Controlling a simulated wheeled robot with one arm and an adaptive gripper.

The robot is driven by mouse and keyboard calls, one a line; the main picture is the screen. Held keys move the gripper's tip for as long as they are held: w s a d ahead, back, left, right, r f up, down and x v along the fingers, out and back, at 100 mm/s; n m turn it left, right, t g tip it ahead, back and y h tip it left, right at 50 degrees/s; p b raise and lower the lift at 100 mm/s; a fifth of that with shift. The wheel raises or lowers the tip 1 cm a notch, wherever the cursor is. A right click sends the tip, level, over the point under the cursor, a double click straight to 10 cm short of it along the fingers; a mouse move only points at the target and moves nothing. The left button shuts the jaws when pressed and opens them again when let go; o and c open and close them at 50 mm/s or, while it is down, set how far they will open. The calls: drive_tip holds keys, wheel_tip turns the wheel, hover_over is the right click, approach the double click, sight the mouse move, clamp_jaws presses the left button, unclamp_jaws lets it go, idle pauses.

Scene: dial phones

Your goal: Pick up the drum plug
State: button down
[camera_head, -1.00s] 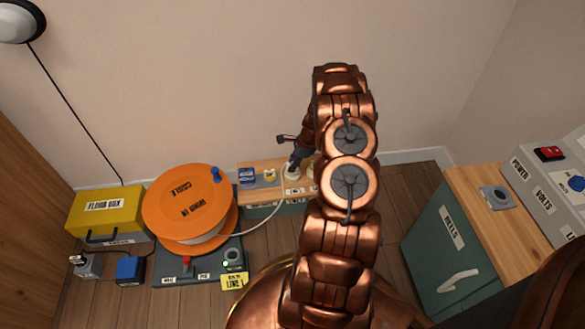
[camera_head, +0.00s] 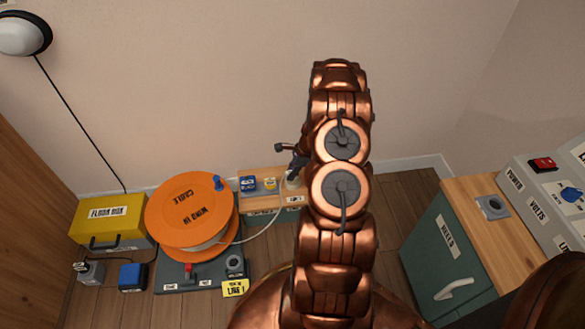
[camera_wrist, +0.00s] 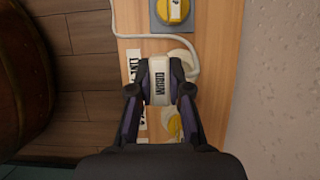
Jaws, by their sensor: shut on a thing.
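The drum plug (camera_wrist: 158,82) is a white block lettered "DRUM" in the wrist view. My gripper (camera_wrist: 159,90) is shut on it, with a dark finger on each side. A white cable (camera_wrist: 150,35) leads away from near the plug over the wooden bench top. In the head view the cable (camera_head: 262,233) runs to the orange cable drum (camera_head: 190,205). My gripper (camera_head: 291,171) shows there small and partly behind my copper arm, over the wooden bench. Whether the plug touches the bench is hard to tell.
The wooden bench (camera_head: 262,200) carries a blue and a yellow item near the wall. A yellow floor box (camera_head: 100,235) stands left of the drum. A green cabinet (camera_head: 440,250) and a grey panel (camera_head: 545,190) stand at the right. Bare floor lies between bench and cabinet.

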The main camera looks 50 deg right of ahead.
drive_tip(key=s+a+r+p, duration=0.3)
drive_tip(key=s+a, duration=0.4)
drive_tip(key=a, duration=0.3)
drive_tip(key=shift+s+a+r+p, duration=0.15)
drive_tip(key=shift+a+r+p, duration=0.15)
drive_tip(key=shift+p, duration=0.6)
